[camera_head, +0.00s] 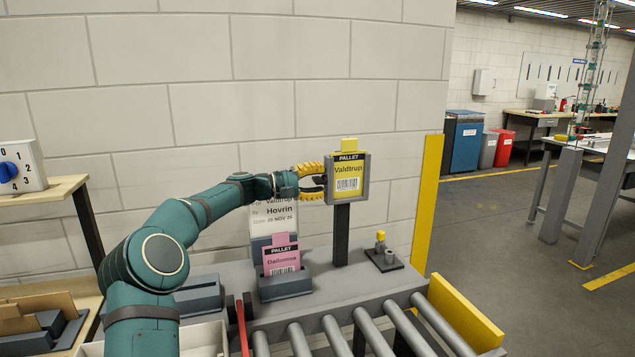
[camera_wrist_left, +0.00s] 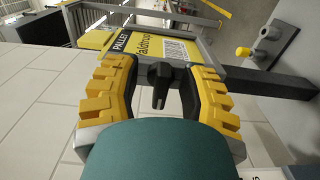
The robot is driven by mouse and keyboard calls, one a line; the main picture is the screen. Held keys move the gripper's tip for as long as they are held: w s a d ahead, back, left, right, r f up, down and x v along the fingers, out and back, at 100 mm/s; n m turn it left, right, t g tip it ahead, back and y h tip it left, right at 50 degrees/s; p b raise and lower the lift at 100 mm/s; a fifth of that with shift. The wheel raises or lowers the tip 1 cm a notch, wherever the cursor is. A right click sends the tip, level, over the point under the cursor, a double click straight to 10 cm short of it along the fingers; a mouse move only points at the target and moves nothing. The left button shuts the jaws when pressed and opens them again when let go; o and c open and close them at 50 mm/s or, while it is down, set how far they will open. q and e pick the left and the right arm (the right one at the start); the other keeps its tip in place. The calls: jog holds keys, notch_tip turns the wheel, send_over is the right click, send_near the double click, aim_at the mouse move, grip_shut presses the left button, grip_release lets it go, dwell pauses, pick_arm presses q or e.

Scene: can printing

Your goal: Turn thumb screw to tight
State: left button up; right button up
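A grey holder (camera_head: 365,178) on a dark post (camera_head: 341,232) carries a yellow card (camera_head: 348,182) reading "PALLET Valdtrup". In the left wrist view the card (camera_wrist_left: 135,45) stands just beyond my fingers. A black thumb screw (camera_wrist_left: 158,82) sticks out from the holder's side, between my yellow finger pads. My left gripper (camera_head: 318,182) is at the holder's left side, its fingers spread above and below. In the left wrist view the gripper (camera_wrist_left: 160,70) is open around the screw, with visible gaps on both sides. My right gripper is out of view.
A grey stand (camera_head: 285,284) with a pink "PALLET Dallomna" card and a white sheet sits left of the post. A small yellow-topped stub (camera_head: 381,241) stands on a dark base to the right. Conveyor rollers (camera_head: 335,335) and a yellow guard (camera_head: 463,315) lie in front. A block wall stands behind.

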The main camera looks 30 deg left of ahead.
pick_arm(q)
jog(key=shift+s+a+f, duration=0.1)
jog(key=shift+a, duration=0.05)
jog(key=shift+s+a, duration=0.15)
jog(key=shift+a, duration=0.05)
jog(key=v, duration=1.1)
jog(key=shift+s, duration=0.2)
